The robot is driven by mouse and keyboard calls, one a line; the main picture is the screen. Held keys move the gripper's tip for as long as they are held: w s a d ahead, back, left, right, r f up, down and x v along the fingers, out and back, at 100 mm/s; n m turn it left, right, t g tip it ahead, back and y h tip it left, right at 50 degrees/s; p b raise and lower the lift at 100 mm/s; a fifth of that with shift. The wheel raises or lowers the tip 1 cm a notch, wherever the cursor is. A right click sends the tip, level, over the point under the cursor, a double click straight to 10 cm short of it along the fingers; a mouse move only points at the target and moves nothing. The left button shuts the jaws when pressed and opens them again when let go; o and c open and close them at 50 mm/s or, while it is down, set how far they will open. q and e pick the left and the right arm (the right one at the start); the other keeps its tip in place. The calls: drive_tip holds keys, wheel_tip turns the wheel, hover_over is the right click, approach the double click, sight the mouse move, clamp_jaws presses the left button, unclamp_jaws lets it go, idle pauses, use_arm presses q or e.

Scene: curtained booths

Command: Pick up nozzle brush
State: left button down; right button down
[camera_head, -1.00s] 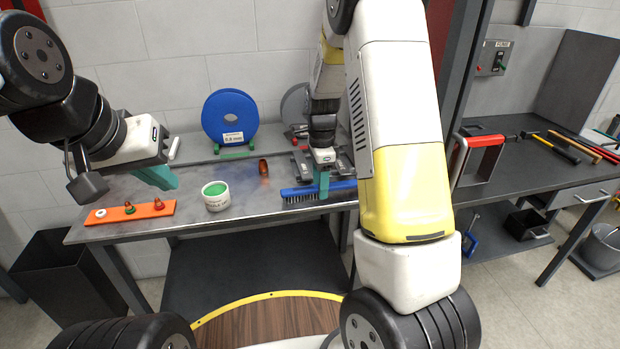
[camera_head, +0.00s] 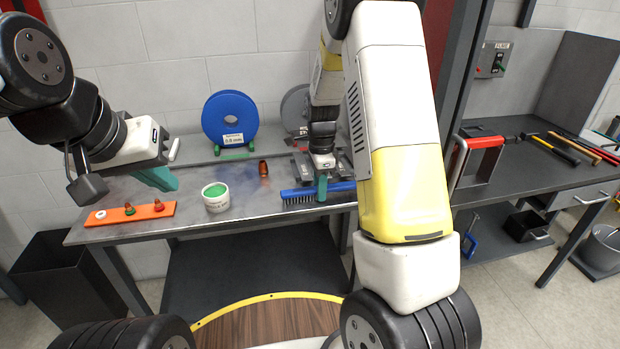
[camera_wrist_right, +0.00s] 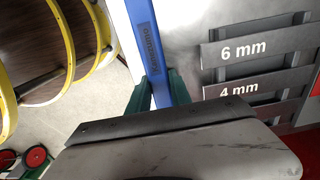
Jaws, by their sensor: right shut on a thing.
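The nozzle brush (camera_head: 294,193) is a blue-backed brush with dark bristles, near the front edge of the left bench. Its blue back (camera_wrist_right: 149,60) runs between the green fingers in the right wrist view. My right gripper (camera_head: 322,187) points down and is shut on the brush; I cannot tell if the brush clears the bench top. My right arm hides the brush's right end. My left gripper (camera_head: 160,178) hangs over the left part of the bench, away from the brush. Its green fingers are seen from the side, so its opening is unclear.
A white tub with green contents (camera_head: 215,197), an orange strip (camera_head: 130,213) with small nozzles and a copper-coloured part (camera_head: 263,170) stand on the bench (camera_head: 195,195). A blue spool (camera_head: 230,118) stands behind. Plates marked 6 mm (camera_wrist_right: 255,48) and 4 mm lie beside the brush.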

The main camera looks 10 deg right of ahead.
drive_tip(key=shift+r, duration=0.45)
drive_tip(key=r, duration=0.2)
drive_tip(key=shift+s+r, duration=0.3)
drive_tip(key=shift+r, duration=0.1)
drive_tip(key=s+r, duration=0.1)
drive_tip(key=s, duration=1.4)
drive_tip(key=shift+s+d+r, duration=0.15)
drive_tip(key=shift+s+d, duration=0.05)
drive_tip(key=shift+d, duration=0.05)
drive_tip(key=c, duration=2)
unclamp_jaws()
clamp_jaws()
